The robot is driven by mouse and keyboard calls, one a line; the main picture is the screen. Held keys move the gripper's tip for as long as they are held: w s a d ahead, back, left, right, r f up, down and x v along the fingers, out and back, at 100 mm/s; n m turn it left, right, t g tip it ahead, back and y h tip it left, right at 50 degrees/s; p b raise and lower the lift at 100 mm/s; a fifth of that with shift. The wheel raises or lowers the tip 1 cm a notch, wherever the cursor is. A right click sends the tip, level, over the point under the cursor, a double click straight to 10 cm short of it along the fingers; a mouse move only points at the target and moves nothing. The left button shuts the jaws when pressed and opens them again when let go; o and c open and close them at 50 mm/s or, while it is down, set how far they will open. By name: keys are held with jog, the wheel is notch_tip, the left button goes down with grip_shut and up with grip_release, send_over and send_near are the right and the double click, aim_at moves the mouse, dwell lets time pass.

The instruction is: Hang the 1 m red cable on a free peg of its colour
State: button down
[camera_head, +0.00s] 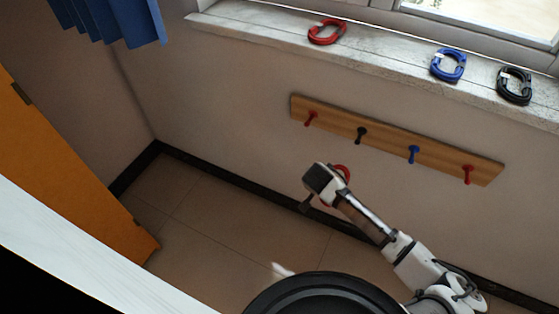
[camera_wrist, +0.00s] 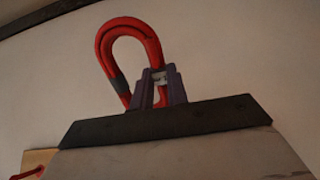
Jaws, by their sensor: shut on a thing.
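My gripper (camera_wrist: 157,92) is shut on a coiled red cable (camera_wrist: 131,40), which stands out as a loop beyond the fingers with a white label between them. In the head view the red cable (camera_head: 343,171) shows partly behind my gripper (camera_head: 325,190), in front of the wall and below the peg board. The wooden peg board (camera_head: 385,138) has a red peg (camera_head: 310,118) at its left end, a black peg (camera_head: 360,134), a blue peg (camera_head: 413,153) and a red peg (camera_head: 467,173) at its right end. All the pegs look bare. Whether the cable touches the wall cannot be told.
Another red cable (camera_head: 326,32), a blue cable (camera_head: 448,65) and a black cable (camera_head: 514,86) lie on the window sill (camera_head: 390,62) above the board. An orange door or cabinet (camera_head: 60,190) stands at the left. A blue curtain (camera_head: 110,18) hangs at top left.

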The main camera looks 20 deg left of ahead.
jog(key=s+a+r+t+b, duration=0.2)
jog(key=a+r+t+b, duration=0.35)
jog(key=a+r, duration=0.7)
jog(key=w+a+f+t, duration=0.1)
jog(key=w+f, duration=0.3)
jog(key=w, duration=0.6)
jog(key=shift+w+a+p, duration=0.15)
jog(key=shift+p, duration=0.15)
dwell(0.9)
jog(key=c, duration=1.3)
grip_release()
